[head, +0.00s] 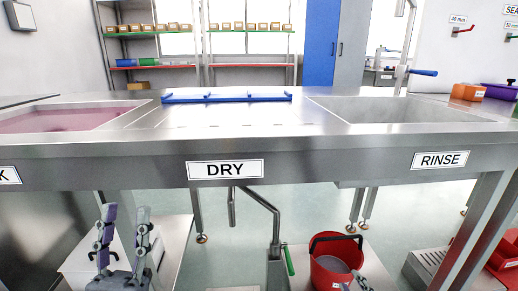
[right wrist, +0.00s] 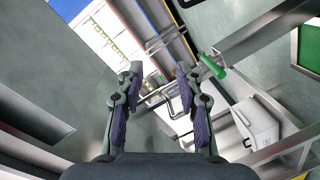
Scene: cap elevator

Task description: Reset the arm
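My left gripper (head: 124,218) points up at the lower left of the head view, below the steel counter's front edge. Its two fingers stand apart with nothing between them. My right gripper (right wrist: 159,76) fills the lower middle of the right wrist view. Its purple-padded fingers are spread apart and no object is held between them. In the head view only a small grey part, seemingly of my right gripper, shows at the bottom edge in front of the red bucket (head: 330,268).
A steel counter (head: 300,148) labelled DRY and RINSE spans the view above the grippers. Under it stands a crank with a green handle (head: 290,261); a green handle also shows in the right wrist view (right wrist: 212,66). A blue rack (head: 225,97) lies on top.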

